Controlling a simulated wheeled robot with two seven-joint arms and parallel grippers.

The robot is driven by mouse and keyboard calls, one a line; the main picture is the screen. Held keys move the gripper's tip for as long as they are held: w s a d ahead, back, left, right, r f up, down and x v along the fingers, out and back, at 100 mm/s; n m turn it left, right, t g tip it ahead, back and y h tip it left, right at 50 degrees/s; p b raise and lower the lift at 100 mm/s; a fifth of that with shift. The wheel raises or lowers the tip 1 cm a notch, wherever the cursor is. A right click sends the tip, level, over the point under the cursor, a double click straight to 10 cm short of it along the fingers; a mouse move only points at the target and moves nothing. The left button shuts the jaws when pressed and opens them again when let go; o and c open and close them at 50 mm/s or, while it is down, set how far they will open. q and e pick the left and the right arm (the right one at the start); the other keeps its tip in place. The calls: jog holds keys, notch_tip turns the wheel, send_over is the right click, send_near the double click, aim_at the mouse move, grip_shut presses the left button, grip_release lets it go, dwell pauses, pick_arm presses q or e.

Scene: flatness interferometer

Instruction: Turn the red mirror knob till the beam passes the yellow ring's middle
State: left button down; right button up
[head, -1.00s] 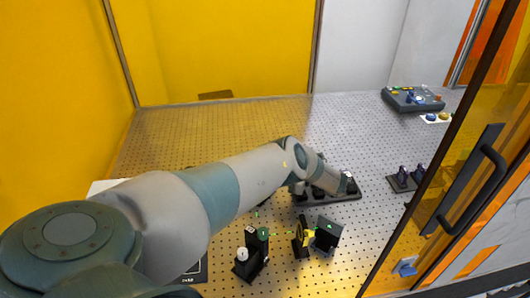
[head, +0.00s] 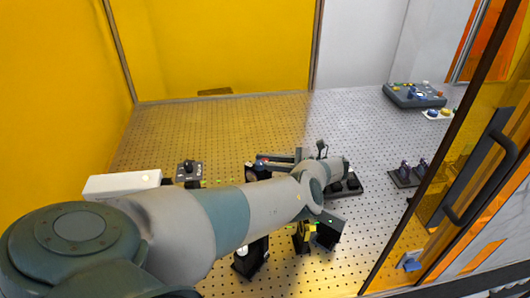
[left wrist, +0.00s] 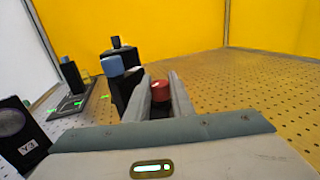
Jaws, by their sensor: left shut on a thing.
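The red mirror knob (left wrist: 160,87) shows in the left wrist view, between the two grey fingers of my left gripper (left wrist: 159,80), which are shut on it. A blue knob (left wrist: 112,66) on a black mount stands just left of the fingers. In the head view my left gripper (head: 265,162) is small, behind my arm, and pointing left. A yellow part (head: 312,228), perhaps the yellow ring, sits on a black mount below my forearm. Green light marks (left wrist: 78,103) show on the left in the wrist view, but the beam cannot be followed to the ring. My right gripper is not in view.
A white box (head: 122,183) and a small dark device (head: 189,170) are at left. A grey control box (head: 415,95) is at the back right.

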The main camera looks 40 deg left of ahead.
pick_arm(q)
jog(key=shift+w+r, duration=0.1)
jog(key=shift+r, duration=0.05)
jog(key=c, duration=1.5)
grip_release()
jog(key=shift+c, duration=0.2)
jog(key=shift+f, duration=0.25)
jog(key=shift+t, duration=0.3)
jog(key=shift+w+r+m+t+y+p, duration=0.15)
jog(key=shift+m+t+y+p, duration=0.2)
jog(key=shift+p, duration=0.3)
jog(key=shift+m+t+p, duration=0.35)
jog(key=shift+p, duration=0.05)
jog(key=shift+s+t+y, duration=0.2)
jog(key=shift+t+y, duration=0.1)
jog(key=shift+y, duration=0.05)
jog(key=shift+m+t+y+p, duration=0.3)
jog(key=shift+m+t+y, duration=0.3)
jog(key=shift+m+t, duration=0.7)
